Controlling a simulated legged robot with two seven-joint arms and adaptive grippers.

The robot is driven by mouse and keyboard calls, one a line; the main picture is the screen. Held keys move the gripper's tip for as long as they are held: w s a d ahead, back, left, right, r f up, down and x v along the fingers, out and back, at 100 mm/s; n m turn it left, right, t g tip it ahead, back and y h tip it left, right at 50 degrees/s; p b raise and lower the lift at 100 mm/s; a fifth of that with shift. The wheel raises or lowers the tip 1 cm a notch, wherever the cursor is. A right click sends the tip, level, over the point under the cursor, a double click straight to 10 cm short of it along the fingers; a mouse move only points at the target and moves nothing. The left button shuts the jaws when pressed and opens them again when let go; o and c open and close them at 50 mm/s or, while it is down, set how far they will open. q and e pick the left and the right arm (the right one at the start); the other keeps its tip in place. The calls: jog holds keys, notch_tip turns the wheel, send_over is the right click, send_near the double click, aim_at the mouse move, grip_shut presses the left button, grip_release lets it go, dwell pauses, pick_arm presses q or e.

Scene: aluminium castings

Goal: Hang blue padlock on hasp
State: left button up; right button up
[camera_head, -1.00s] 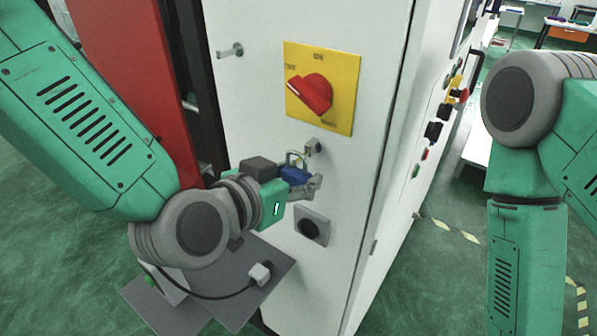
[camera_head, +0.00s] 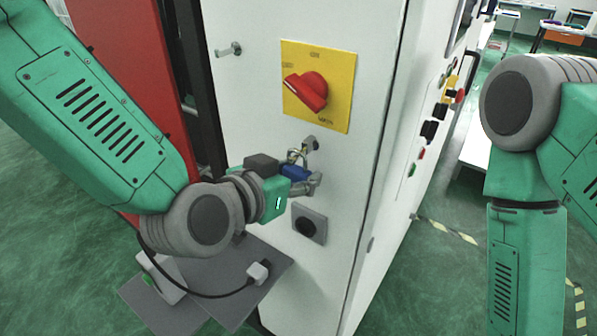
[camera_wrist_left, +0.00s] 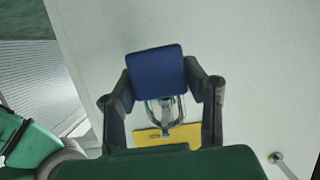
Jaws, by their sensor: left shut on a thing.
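The blue padlock (camera_head: 294,173) is between the fingers of my left gripper (camera_head: 309,184), in front of the white cabinet's face. My left gripper is shut on its body; the left wrist view also shows the blue padlock body (camera_wrist_left: 156,76) between both fingers. Its metal shackle (camera_head: 297,155) points up toward the small metal hasp (camera_head: 310,143) below the yellow switch plate. Shackle and hasp look very close; I cannot tell whether the shackle passes through it. My right arm shows at the right, its gripper out of view.
The yellow plate (camera_head: 337,108) with a red rotary switch (camera_head: 307,92) is above the hasp. A grey socket (camera_head: 309,224) is below the gripper. A peg (camera_head: 230,49) sticks out at upper left. A grey shelf (camera_head: 195,310) with a cable and plug is below.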

pick_arm(q)
jog(key=o, duration=1.3)
